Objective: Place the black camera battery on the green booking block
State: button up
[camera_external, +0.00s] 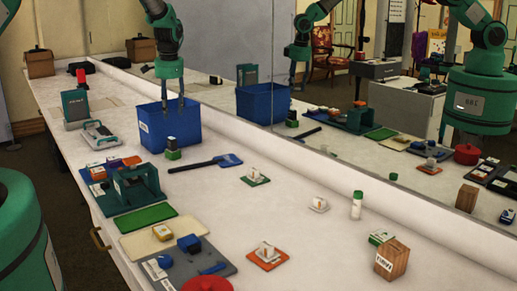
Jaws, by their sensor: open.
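A small black item with a pale front (172,143), which looks like the camera battery, stands upright on a small green block (173,155) just in front of the blue bin. The green block looks like the booking block, though the pieces are too small to read. My gripper (173,106) is open, its fingers pointing down above the black item, apart from it and in front of the bin's opening in the picture. Nothing shows between the fingers.
The blue bin (190,120) stands close behind the green block. A dark blue-ended paddle (228,160) lies to the right. A green machine (133,190) and a flat green pad (145,217) are nearer. A mirror along the right reflects the table.

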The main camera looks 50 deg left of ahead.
jog(key=d+r+t, duration=0.2)
jog(key=d+r, duration=2.3)
jog(key=r, duration=0.3)
jog(key=s+d+r+t, duration=0.1)
jog(key=s+d+r, duration=0.45)
jog(key=d, duration=0.35)
jog(key=s+d+r, duration=0.5)
jog(key=d+r, duration=0.2)
jog(key=d, duration=0.1)
jog(key=s+d+t, duration=0.1)
jog(key=s+d, duration=0.8)
jog(key=s, duration=0.3)
jog(key=s+d+r+m+t+h, duration=0.1)
jog(key=s+d, duration=0.8)
jog(key=s, duration=0.4)
jog(key=shift+d+r, duration=0.15)
jog(key=shift+d, duration=0.05)
jog(key=shift+s, duration=0.1)
